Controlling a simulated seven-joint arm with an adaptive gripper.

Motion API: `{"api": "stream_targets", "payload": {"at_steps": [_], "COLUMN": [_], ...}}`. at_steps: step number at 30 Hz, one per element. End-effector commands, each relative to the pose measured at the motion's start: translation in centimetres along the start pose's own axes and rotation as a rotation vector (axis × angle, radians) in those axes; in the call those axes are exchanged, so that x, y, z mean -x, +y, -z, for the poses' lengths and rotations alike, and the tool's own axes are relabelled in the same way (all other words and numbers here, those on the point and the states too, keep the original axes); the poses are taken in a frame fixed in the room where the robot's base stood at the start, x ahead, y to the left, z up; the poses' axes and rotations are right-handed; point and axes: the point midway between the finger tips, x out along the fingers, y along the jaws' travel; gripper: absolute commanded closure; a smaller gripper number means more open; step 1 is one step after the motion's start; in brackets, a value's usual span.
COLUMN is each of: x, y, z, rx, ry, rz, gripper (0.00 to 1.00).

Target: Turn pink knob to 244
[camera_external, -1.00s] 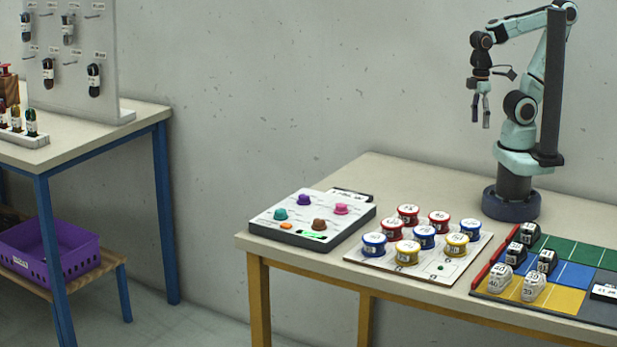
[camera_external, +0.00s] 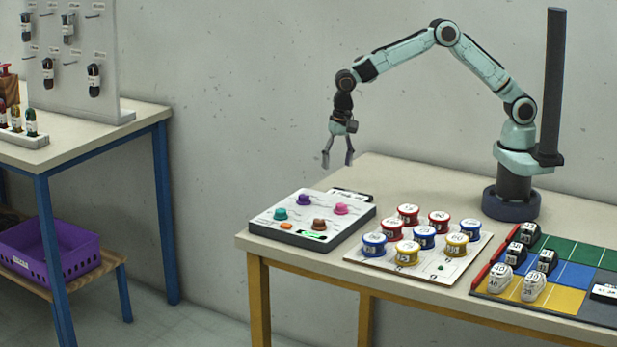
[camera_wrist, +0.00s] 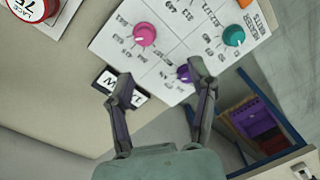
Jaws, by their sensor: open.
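The pink knob (camera_external: 341,209) sits at the back right of the white control panel (camera_external: 262,222). In the wrist view the pink knob (camera_wrist: 144,34) is on the panel beyond my left finger, with a printed scale around it. My gripper (camera_external: 338,164) hangs in the air above the panel, fingers apart and empty, touching no knob. In the wrist view my gripper (camera_wrist: 160,80) has the purple knob (camera_wrist: 184,73) close to its right fingertip. A teal knob (camera_wrist: 233,35) stands farther right. A brown knob (camera_external: 319,224) is in front of the pink one. The numbers are too small to read surely.
A black label block (camera_external: 351,194) lies behind the panel. Several red, blue and yellow tins (camera_external: 407,252) stand on a white board to the right. Shoes (camera_external: 501,277) on a coloured mat stand farther right. The air around the gripper is free.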

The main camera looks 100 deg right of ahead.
Motion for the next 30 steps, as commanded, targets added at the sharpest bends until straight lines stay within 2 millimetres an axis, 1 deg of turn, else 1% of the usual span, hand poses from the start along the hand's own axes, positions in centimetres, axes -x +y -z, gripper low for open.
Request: {"api": "stream_targets", "payload": {"at_steps": [1,3,8,15,20,27,28,29,30], "x": [-1.9,-3.5,-5.5,-9.3,-10.5,-10.7,-10.6,-10.6,-10.6], "y": [0.7,1.4,1.9,2.2,2.3,2.2,2.2,2.2,2.2], "z": [-0.1,-0.1,0.0,-0.2,-0.2,-0.2,-0.2,-0.2,-0.2], "rx": [-0.005,-0.01,-0.016,-0.015,-0.015,-0.015,-0.014,-0.014,-0.014], "ry": [-0.019,-0.034,-0.039,-0.039,-0.039,-0.038,-0.038,-0.038,-0.038], "rz": [-0.037,-0.066,-0.08,-0.08,-0.078,-0.077,-0.077,-0.077,-0.077], "gripper": [0.43,0.43,0.43,0.43,0.43,0.43,0.46,0.56,0.68]}}
